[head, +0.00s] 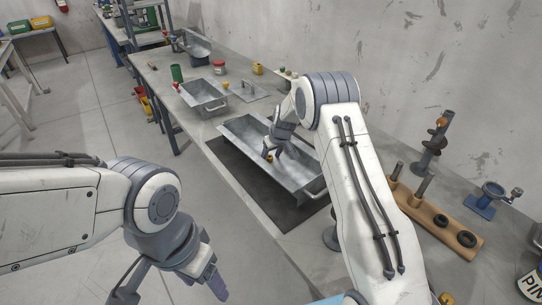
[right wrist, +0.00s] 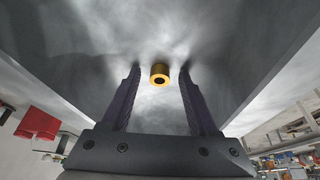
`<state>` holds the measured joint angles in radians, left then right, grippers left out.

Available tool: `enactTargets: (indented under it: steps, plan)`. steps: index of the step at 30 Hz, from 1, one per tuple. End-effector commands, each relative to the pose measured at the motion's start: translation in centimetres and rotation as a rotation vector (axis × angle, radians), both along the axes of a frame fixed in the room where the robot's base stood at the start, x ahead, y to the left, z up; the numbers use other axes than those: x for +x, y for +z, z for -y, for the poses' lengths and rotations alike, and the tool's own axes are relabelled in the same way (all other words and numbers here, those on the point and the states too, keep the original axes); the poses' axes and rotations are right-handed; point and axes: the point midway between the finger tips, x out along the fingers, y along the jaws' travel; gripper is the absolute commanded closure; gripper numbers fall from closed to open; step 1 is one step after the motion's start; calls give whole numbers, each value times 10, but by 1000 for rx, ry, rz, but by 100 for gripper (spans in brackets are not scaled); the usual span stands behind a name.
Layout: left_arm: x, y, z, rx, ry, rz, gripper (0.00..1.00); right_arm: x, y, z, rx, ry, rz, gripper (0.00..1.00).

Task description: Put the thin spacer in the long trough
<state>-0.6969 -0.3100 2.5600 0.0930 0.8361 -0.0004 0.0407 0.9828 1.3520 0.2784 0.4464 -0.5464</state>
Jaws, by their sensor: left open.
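The long trough (head: 240,128) is a grey metal tray with sloping walls, lying on a dark mat on the bench. A small brass-yellow ring, apparently the thin spacer (head: 269,158), shows inside it beneath my right gripper (head: 271,151). In the right wrist view, the ring (right wrist: 160,75) sits between the tips of my right gripper (right wrist: 160,73), with a gap on both sides. The gripper is open. Whether the ring rests on the trough floor is hard to tell. My left gripper (head: 216,284) is open and empty, low over the floor, away from the bench.
A shorter metal tray (head: 204,95), a green cup (head: 177,73) and a red jar (head: 219,67) stand farther along the bench. A wooden block (head: 432,216) with posts and black rings is at the right. The trough's walls surround my right gripper.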

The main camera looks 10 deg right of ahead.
Motion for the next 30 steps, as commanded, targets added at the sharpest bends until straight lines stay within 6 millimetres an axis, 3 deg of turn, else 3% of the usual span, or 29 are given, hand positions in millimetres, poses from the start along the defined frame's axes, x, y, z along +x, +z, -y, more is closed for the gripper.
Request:
enactTargets:
  steps: [5,18,24,30]
  plan:
    - [0,1,0,0,0,0,32,-2,11,1,0,0,2,39]
    - [0,-14,0,0,0,0,32,-35,93,11,0,-2,4,39]
    - [0,-16,0,0,0,0,32,-43,111,13,1,-1,1,39]
    - [0,-16,0,0,0,0,32,-47,116,9,1,4,-2,39]
